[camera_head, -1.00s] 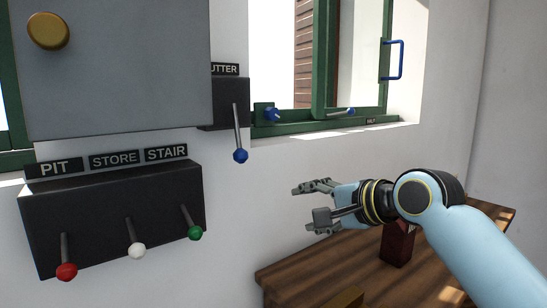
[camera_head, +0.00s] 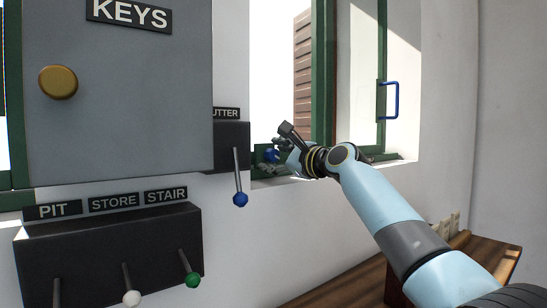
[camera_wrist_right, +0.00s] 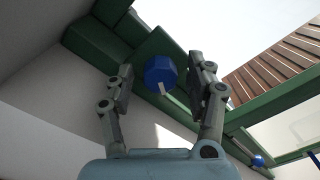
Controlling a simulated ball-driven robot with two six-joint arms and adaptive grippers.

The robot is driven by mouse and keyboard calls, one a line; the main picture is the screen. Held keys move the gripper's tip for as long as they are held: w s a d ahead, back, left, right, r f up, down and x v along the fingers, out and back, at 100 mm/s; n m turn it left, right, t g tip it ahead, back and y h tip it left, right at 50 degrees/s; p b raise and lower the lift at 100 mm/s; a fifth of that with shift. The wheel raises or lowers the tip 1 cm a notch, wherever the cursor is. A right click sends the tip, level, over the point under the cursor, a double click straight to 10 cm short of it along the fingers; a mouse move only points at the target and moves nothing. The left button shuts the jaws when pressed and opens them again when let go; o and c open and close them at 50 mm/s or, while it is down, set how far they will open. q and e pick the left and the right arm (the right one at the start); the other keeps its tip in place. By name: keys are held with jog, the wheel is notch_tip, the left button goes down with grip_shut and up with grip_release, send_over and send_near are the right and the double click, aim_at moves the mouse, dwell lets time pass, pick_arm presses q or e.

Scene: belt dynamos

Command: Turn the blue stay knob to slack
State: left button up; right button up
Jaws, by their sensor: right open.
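The blue stay knob (camera_head: 271,155) sits on a green block at the lower left of the window frame, partly hidden by my right gripper in the head view. My right gripper (camera_head: 281,142) is open right at the knob. In the right wrist view the faceted blue knob (camera_wrist_right: 160,74) with a pale pointer mark lies between the two open fingers (camera_wrist_right: 162,84), with a gap seen on either side. I cannot tell if a finger touches it. My left gripper is not in view.
A black shutter switch box (camera_head: 231,146) with a blue-tipped lever (camera_head: 240,199) is left of the gripper. The grey KEYS cabinet (camera_head: 130,110) and a lever box (camera_head: 105,255) are farther left. A blue window handle (camera_head: 391,100) is on the right, above a wooden table (camera_head: 345,285).

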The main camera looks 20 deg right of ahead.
jog(key=shift+w+a, duration=0.15)
jog(key=shift+w, duration=0.15)
grip_shut()
